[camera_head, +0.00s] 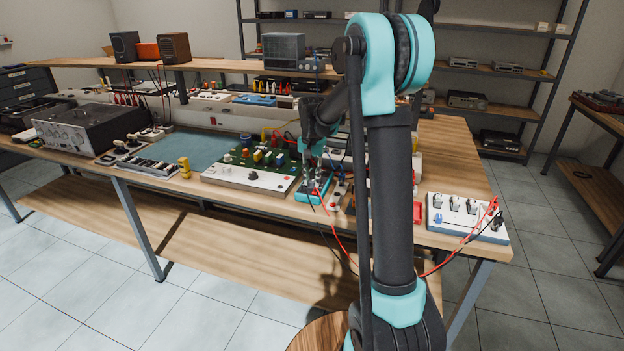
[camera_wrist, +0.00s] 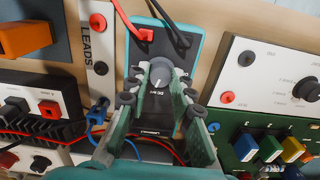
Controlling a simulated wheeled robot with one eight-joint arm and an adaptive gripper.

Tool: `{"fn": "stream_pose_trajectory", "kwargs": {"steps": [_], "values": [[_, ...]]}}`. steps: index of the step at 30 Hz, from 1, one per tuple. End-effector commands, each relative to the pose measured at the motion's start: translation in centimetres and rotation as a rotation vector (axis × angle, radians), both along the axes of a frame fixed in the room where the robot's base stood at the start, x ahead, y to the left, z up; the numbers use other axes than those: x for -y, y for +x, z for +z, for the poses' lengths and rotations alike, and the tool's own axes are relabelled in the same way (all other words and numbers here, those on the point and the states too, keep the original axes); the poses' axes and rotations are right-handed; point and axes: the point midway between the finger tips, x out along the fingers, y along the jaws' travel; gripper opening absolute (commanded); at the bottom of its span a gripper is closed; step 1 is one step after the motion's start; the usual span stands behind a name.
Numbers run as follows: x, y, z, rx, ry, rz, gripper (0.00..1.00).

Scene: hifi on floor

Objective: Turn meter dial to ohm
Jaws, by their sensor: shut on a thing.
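The meter has a dark face and turquoise casing; it lies on the bench in the head view (camera_head: 318,186) and at the top middle of the wrist view (camera_wrist: 136,52). Its round grey dial (camera_wrist: 160,70) has a pale pointer mark toward the bottom of the wrist picture. My gripper (camera_wrist: 160,78) is shut on the dial, with one green finger on each side of it. It also shows above the meter in the head view (camera_head: 309,166). The markings around the dial are partly hidden by the fingers and too small to read surely.
Red and black leads plug into the meter's top. A narrow LEADS panel (camera_wrist: 97,50) stands left of it. A white panel with a knob (camera_wrist: 270,75) and a green circuit board (camera_head: 252,172) lie close by. A switch box (camera_head: 465,216) sits at the bench's right end.

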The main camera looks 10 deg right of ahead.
Motion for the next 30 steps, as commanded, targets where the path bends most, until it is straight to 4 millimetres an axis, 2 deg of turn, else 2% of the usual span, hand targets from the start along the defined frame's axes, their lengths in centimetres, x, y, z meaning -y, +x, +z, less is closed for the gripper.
{"fn": "stream_pose_trajectory", "kwargs": {"steps": [30], "values": [[0.06, -0.07, 0.02, 0.000, 0.000, -0.958, 0.00]]}}
